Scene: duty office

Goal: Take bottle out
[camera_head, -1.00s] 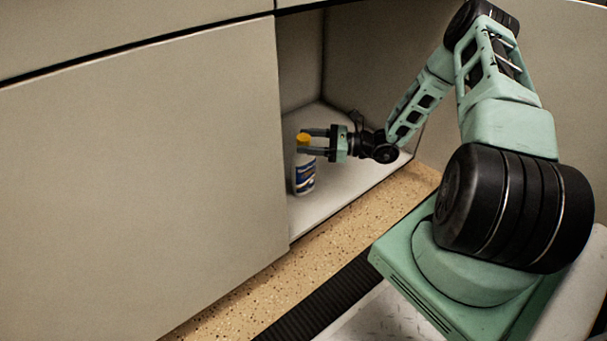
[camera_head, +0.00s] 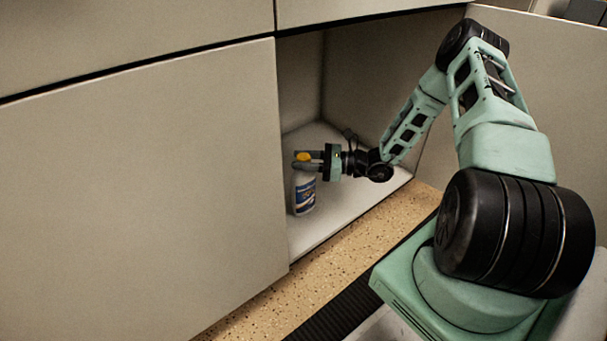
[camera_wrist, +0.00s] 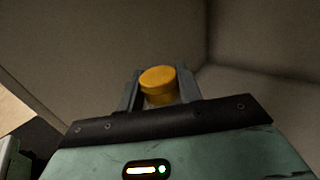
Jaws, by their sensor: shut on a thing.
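A white bottle (camera_head: 303,194) with a blue label and a yellow cap stands upright on the cabinet floor, just inside the opening, near the edge of the left door. My gripper (camera_head: 308,160) reaches in from the right and is shut on the bottle's upper part, just below the cap. In the wrist view the yellow cap (camera_wrist: 158,80) shows between the two fingers of my gripper (camera_wrist: 160,92). The bottle's body is hidden there. Its left edge is close to the door panel in the head view.
The cabinet (camera_head: 345,207) is open, with a pale floor and side walls. A closed beige panel (camera_head: 140,190) covers the left side of the opening. An open door (camera_head: 510,60) stands at the right behind my arm. Speckled flooring (camera_head: 330,255) lies in front.

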